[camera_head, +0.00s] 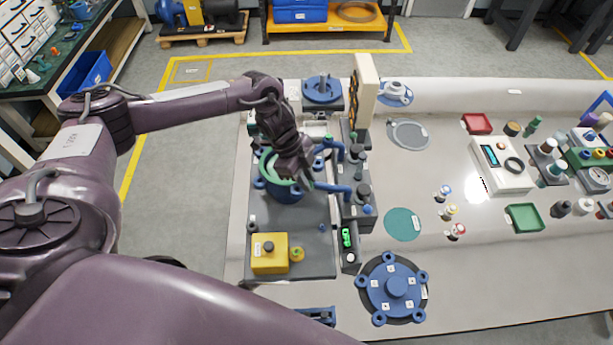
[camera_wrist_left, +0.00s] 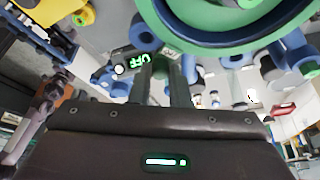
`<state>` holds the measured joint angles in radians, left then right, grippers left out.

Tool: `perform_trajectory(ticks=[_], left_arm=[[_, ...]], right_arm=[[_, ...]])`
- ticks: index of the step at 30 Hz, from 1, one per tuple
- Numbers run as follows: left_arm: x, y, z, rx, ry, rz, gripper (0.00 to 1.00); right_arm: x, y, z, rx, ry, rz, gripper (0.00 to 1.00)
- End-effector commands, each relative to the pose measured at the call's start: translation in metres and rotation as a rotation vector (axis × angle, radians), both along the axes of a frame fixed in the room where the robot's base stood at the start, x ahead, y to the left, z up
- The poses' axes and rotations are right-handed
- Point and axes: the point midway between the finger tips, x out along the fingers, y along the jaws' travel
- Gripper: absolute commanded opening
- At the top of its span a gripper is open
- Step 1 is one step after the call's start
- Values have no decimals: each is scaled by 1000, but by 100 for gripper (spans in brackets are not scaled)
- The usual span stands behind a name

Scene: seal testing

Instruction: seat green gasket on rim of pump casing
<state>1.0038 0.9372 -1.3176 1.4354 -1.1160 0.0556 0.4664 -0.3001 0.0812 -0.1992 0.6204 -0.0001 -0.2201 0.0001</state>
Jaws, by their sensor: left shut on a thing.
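The green gasket (camera_head: 267,168) is a ring at the top of the blue pump casing (camera_head: 284,194), at the left part of the bench. In the left wrist view the green ring (camera_wrist_left: 222,38) shows against the blue round rim (camera_wrist_left: 180,33), cut off by the top edge. My left gripper (camera_head: 301,174) is over the right side of the casing, shut on the gasket; its arm hides part of the ring. In the wrist view its narrow fingers (camera_wrist_left: 165,72) reach up to the rim. Whether the gasket lies flat on the rim cannot be told. My right gripper is out of view.
Blue pipes and a valve block (camera_head: 357,193) stand close right of the casing. A yellow box (camera_head: 270,253) stands in front. A blue flanged cover (camera_head: 393,288) and a flat teal disc (camera_head: 403,224) lie to the right. A cream upright panel (camera_head: 364,92) stands behind.

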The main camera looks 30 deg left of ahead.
Motion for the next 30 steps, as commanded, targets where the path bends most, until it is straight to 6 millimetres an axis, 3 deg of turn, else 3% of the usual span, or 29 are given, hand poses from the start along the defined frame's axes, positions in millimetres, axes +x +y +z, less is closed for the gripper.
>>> perform_trajectory(ticks=[17, 18, 23, 30], left_arm=[[-1, 0, -4, 1, 2, -1, 0], [-1, 0, -4, 1, 2, -1, 20], [-1, 0, -3, 1, 1, 0, 41], [0, 0, -3, 1, 0, 0, 42]], right_arm=[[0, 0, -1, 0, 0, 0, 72], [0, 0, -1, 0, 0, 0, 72], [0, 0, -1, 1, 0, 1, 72], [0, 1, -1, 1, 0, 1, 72]])
